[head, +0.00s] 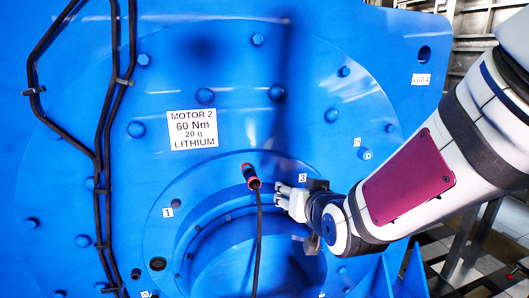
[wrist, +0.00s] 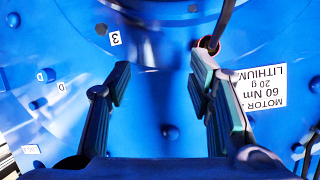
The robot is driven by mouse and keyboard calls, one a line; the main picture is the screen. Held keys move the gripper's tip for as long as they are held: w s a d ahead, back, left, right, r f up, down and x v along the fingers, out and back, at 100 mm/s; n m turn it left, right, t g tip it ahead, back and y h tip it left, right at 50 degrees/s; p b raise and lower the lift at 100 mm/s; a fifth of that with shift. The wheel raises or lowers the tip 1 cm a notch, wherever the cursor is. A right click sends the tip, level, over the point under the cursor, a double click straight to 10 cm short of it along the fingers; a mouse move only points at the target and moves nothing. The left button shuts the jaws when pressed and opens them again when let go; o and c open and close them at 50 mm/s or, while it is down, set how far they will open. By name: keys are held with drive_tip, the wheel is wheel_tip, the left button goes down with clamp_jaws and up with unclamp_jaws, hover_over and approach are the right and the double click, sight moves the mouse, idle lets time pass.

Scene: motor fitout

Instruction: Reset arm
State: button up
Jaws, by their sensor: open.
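My arm reaches in from the right in the head view, and my gripper (head: 284,196) is in front of the blue motor face (head: 222,60), just right of a black connector with a red rim (head: 251,177). In the wrist view my gripper (wrist: 160,80) has its two fingers wide apart with nothing between them. The connector (wrist: 207,45) shows there beyond the right fingertip, with a black cable going up. I cannot tell whether the finger touches it. In the head view the cable (head: 257,235) hangs down from the connector.
A white label (head: 193,130) reads MOTOR 2, 60 Nm, 20 g, LITHIUM. Number tags 1 (head: 168,213) and 3 (head: 303,178) sit around the round hub (head: 235,262). Bolts stand out from the face. Black cables (head: 104,150) run down the left. Tiled floor shows lower right.

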drive_tip(key=s+d+r+g+h, duration=0.1)
drive_tip(key=s+d+g, duration=0.3)
drive_tip(key=s+d, duration=0.4)
drive_tip(key=s+r, duration=0.1)
drive_tip(key=s, duration=0.3)
drive_tip(key=shift+s+d+r+h, duration=0.15)
drive_tip(key=shift+s+r+h, duration=0.05)
drive_tip(key=shift+r+h, duration=0.1)
drive_tip(key=s+d+g, duration=0.1)
drive_tip(key=s, duration=0.3)
drive_tip(key=s+d+g, duration=0.1)
drive_tip(key=s, duration=0.3)
drive_tip(key=s+d+g+h, duration=0.1)
drive_tip(key=s+d, duration=0.1)
drive_tip(key=s, duration=0.3)
drive_tip(key=shift+g+b, duration=0.35)
drive_tip(key=shift+g, duration=0.05)
drive_tip(key=shift+c, duration=0.4)
